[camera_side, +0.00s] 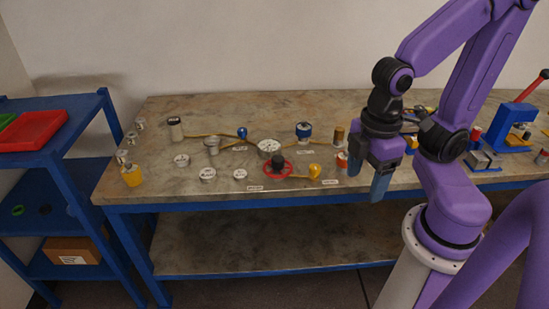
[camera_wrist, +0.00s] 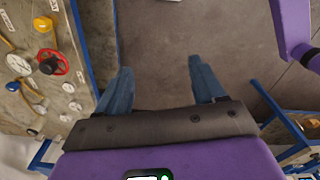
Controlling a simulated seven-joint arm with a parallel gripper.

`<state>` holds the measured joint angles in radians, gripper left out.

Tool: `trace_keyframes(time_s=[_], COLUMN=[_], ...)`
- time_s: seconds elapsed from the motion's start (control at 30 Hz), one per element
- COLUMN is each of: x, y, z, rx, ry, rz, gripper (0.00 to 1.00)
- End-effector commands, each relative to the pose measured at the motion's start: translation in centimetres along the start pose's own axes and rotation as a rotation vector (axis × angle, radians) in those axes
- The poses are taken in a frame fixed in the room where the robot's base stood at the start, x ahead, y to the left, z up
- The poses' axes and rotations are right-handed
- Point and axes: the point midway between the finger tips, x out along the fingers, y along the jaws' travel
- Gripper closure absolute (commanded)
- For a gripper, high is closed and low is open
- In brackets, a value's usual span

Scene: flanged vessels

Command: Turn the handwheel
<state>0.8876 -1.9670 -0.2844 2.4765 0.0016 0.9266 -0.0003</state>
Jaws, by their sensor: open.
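The red handwheel (camera_side: 277,167) with a dark hub lies near the front of the stone-topped bench, left of my gripper. It also shows at the left of the wrist view (camera_wrist: 52,62). My gripper (camera_side: 379,186) hangs near the bench's front edge, to the right of the handwheel and well apart from it. In the wrist view the two blue fingers (camera_wrist: 160,85) are spread wide, with only bare floor visible between them.
A yellow knob (camera_side: 314,170) sits just right of the handwheel, and a round gauge-like part (camera_side: 270,147) behind it. A blue-lidded vessel (camera_side: 304,131) and several small jars stand around. A blue shelf (camera_side: 60,152) holds a red tray (camera_side: 32,130) at left.

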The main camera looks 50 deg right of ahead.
Motion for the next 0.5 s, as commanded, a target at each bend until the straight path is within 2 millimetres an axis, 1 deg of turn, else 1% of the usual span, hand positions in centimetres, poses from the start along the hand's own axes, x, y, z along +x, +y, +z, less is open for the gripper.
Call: trace_keyframes(time_s=[0.07, 0.17, 0.3, 0.37, 0.5], x=[-0.4, -1.1, -1.9, -2.1, -2.3], y=[0.8, 2.7, 6.3, 8.0, 12.3], z=[-1.4, -3.8, -7.4, -8.7, -11.4], rx=[0.035, 0.103, 0.216, 0.265, 0.378], ry=[-0.013, -0.04, -0.084, -0.103, -0.147], rz=[0.001, 0.002, -0.001, -0.004, -0.015], gripper=[0.31, 0.31, 0.31, 0.31, 0.31])
